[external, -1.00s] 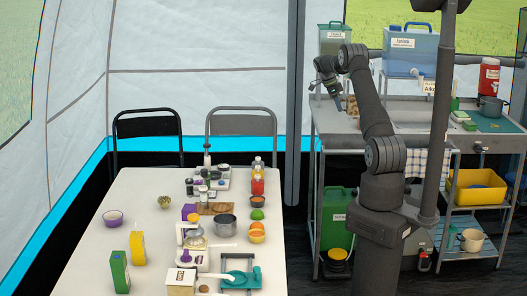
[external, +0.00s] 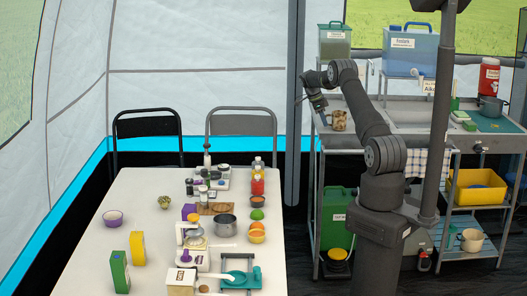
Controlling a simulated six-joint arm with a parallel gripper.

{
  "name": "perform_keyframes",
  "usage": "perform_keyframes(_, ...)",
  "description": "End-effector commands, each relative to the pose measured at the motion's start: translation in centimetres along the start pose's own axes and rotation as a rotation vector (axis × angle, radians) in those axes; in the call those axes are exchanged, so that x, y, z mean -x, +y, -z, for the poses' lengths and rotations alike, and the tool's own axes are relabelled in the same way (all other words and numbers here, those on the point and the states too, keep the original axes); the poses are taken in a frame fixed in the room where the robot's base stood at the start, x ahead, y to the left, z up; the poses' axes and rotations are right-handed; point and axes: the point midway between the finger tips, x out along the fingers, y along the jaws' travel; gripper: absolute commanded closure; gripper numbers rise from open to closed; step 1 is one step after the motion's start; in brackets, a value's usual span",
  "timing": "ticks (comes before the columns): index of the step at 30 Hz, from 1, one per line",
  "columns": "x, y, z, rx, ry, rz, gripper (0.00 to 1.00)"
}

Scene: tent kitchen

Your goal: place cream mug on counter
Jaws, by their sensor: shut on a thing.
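My gripper (external: 323,117) is at the left end of the grey counter (external: 402,115), pointing down. It is shut on a tan and brown mottled mug (external: 340,121), which sits at the right of the fingers. The mug looks upright, at or just above the counter top; I cannot tell whether it touches. The finger contact is too small to make out. A plain cream mug (external: 472,240) stands on the lower shelf of the rack at the right, away from my gripper.
A green container (external: 335,42) and a blue water container (external: 410,52) stand at the counter's back. A red jug (external: 489,77) and a pot (external: 490,109) are at its right. A yellow tub (external: 476,187) is below. The white table (external: 145,200) at the left holds several items.

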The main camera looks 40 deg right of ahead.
Motion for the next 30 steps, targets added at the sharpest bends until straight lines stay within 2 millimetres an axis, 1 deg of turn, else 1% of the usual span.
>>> perform_keyframes(4,-0.3,0.0,-0.1,0.000,0.000,0.000,1.00)
perform_keyframes(5,-0.3,0.0,-0.1,0.000,0.000,0.000,0.86)
perform_keyframes(6,-0.3,0.0,-0.1,0.000,0.000,0.000,0.79)
perform_keyframes(8,-0.3,0.0,-0.1,0.000,0.000,0.000,0.69)
perform_keyframes(16,-0.2,0.0,-0.1,0.000,0.000,0.000,0.69)
perform_keyframes(20,0.7,0.0,0.0,0.000,0.000,0.001,0.69)
perform_keyframes(23,2.3,-0.1,-0.1,0.000,-0.001,0.003,0.69)
perform_keyframes(30,7.5,-0.1,0.0,-0.001,-0.001,0.003,0.69)
